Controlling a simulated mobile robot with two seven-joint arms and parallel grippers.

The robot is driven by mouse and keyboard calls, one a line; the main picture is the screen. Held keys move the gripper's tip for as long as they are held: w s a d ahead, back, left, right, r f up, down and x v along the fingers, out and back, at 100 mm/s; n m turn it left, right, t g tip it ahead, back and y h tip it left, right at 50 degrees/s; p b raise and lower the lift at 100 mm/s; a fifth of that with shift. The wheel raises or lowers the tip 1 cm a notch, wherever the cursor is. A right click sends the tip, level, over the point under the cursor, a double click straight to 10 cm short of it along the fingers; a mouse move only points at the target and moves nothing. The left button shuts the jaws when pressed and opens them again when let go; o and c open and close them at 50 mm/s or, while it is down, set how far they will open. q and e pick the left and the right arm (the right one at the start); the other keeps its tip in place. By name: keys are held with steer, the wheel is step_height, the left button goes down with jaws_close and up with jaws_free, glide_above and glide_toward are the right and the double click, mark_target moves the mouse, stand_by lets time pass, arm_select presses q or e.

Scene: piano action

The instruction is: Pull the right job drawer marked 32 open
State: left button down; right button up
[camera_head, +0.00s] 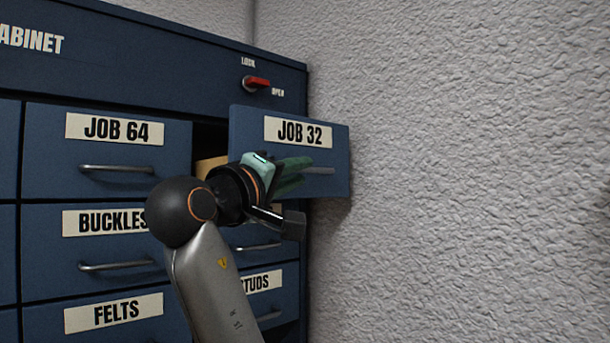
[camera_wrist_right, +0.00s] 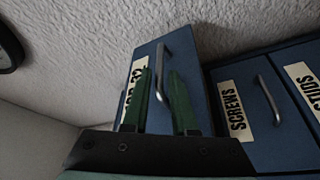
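The blue drawer labelled JOB 32 (camera_head: 240,135) stands out from the cabinet front, with a dark gap and a tan inner part showing at its left. I cannot see contact with the handle. My left gripper is not in view.
The JOB 64 drawer (camera_head: 110,188) to the left is shut, as are the BUCKLES (camera_head: 150,240) and FELTS drawers below. A red lock lever (camera_head: 257,83) sits above, near OPEN. A rough white wall (camera_head: 460,170) stands close on the right.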

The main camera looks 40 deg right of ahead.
steer(key=b+v, duration=0.1)
steer(key=v, duration=0.8)
steer(key=shift+a+b, duration=0.15)
steer(key=shift+b, duration=0.15)
steer(key=shift+s+f, duration=0.1)
